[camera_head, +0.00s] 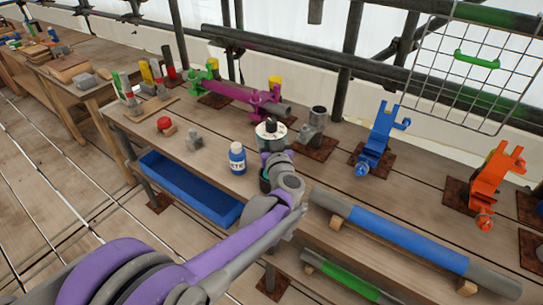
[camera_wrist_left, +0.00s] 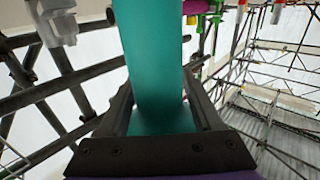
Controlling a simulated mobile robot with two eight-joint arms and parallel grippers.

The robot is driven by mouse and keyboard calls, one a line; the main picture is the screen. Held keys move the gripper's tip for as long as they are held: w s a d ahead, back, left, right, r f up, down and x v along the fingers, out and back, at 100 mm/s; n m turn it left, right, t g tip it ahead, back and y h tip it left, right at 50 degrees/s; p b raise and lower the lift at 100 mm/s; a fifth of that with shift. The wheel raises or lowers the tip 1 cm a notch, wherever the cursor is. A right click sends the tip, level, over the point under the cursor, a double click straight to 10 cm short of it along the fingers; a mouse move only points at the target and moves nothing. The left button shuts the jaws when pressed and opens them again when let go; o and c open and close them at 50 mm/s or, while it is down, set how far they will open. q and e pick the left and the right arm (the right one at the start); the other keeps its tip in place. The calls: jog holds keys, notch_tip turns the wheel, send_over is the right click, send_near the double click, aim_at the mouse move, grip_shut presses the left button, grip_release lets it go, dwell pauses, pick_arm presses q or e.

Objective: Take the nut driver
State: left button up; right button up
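A teal shaft or handle (camera_wrist_left: 158,70), which may be the nut driver, stands between the two dark fingers of my left gripper in the left wrist view. The fingers lie close along both its sides, and I cannot tell whether they press on it. In the head view my left gripper (camera_head: 275,166) is over the bench, just in front of a round white-and-dark object (camera_head: 270,132). The wrist hides much of what is between the fingers there; only a small teal patch shows. My right gripper is not in view.
A grey pipe fitting (camera_head: 312,128) stands to the right, then a blue clamp (camera_head: 377,140) and an orange clamp (camera_head: 492,185). A blue-banded tube (camera_head: 400,236) lies along the front edge. A blue tray (camera_head: 190,188) sits below.

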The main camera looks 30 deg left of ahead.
pick_arm(q)
grip_shut()
jog(key=shift+r, duration=0.1)
dwell(0.3)
